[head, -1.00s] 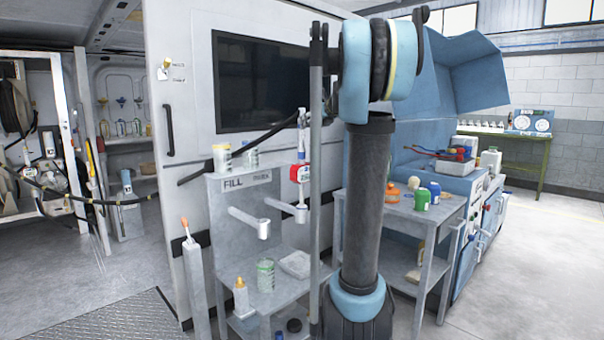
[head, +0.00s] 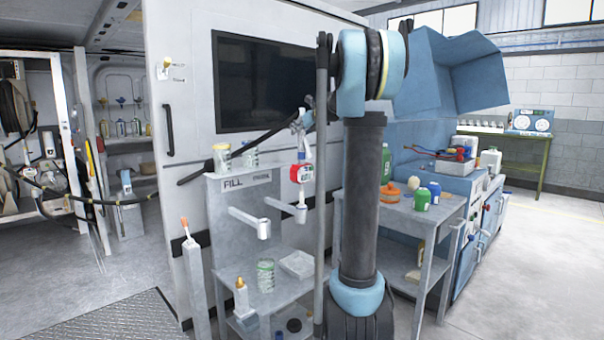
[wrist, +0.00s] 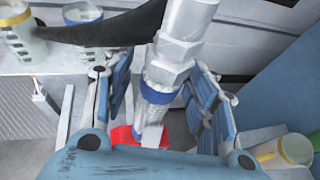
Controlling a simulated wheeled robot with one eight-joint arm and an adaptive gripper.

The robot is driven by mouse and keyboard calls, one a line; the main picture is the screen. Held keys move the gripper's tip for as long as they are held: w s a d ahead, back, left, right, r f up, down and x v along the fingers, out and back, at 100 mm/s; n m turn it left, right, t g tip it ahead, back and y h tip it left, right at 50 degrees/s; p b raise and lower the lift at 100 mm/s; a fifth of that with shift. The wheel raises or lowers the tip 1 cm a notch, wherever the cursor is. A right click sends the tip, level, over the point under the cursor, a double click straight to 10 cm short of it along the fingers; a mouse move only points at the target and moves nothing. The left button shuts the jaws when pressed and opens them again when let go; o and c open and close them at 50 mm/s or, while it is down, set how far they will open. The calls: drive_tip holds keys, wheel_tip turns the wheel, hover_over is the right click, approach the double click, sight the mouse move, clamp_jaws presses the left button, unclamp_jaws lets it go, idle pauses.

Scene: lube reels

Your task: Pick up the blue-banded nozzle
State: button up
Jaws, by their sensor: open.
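The blue-banded nozzle (wrist: 163,80) is grey metal with a blue band near its lower part. In the wrist view it stands between the two blue-padded fingers of my gripper (wrist: 158,88), which are open with gaps on both sides. A red part (wrist: 124,136) shows below the nozzle. In the head view the nozzle (head: 301,147) stands upright above a red and white unit (head: 301,173) on the fill stand.
A black hose (wrist: 95,27) crosses close to the nozzle's upper part. Cups (wrist: 84,25) stand at upper left in the wrist view. The fill stand (head: 228,205) has two projecting spouts. A bench (head: 420,210) with bottles stands at right.

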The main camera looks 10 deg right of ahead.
clamp_jaws()
idle(0.3)
wheel_tip(320, 180, up, 10)
drive_tip(key=shift+r, duration=0.1)
idle(0.5)
idle(0.4)
